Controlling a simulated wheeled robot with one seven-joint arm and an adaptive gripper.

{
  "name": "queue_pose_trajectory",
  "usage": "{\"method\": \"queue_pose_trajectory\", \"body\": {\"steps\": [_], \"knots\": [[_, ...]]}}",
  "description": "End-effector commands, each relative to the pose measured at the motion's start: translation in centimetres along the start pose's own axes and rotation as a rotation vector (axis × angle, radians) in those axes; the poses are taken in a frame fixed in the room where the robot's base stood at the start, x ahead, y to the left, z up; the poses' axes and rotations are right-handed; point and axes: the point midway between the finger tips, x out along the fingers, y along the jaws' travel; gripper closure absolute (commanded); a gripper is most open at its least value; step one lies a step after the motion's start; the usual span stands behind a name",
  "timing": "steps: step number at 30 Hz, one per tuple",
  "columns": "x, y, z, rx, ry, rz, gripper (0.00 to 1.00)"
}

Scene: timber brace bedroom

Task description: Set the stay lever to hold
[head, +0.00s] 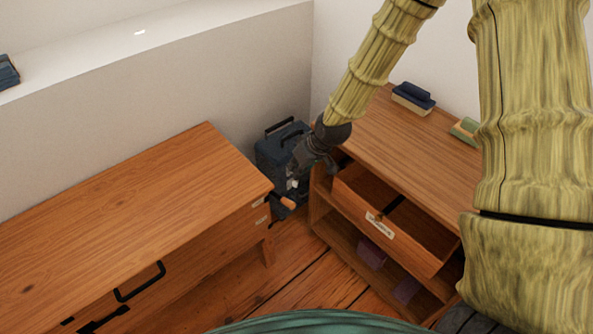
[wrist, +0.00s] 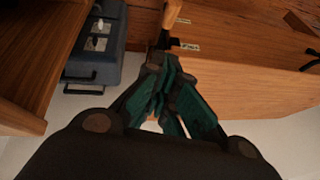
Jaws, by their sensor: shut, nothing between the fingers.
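The stay lever (head: 287,202) has an orange-brown grip on a dark stem and sticks out from the near right corner of the left wooden cabinet. In the wrist view its grip (wrist: 173,12) shows at the top, just beyond my fingertips. Two small pale labels sit on the cabinet face beside it, an upper one (head: 258,202) and a lower one (head: 262,220); their words are too small to read. My gripper (head: 293,178) is shut and empty, a little above the lever in the head view. In the wrist view my gripper (wrist: 164,62) appears apart from the lever.
The left cabinet (head: 130,200) has black handles. A right cabinet (head: 400,155) has an open, labelled drawer (head: 425,235) close to my gripper. A blue-grey case (head: 268,157) stands in the gap between them. Brushes or similar items lie on the right cabinet's top.

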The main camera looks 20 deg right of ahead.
Motion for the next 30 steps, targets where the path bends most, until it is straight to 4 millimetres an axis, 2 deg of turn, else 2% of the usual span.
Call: {"method": "queue_pose_trajectory", "body": {"steps": [16,18,24,30], "knots": [[7.6,0.0,0.1,0.000,-0.002,0.000,1.00],[8.3,0.0,0.8,0.000,-0.004,0.000,1.00],[9.8,0.0,2.3,0.000,-0.002,0.000,1.00],[10.3,0.0,2.8,0.000,-0.001,0.000,1.00]]}}
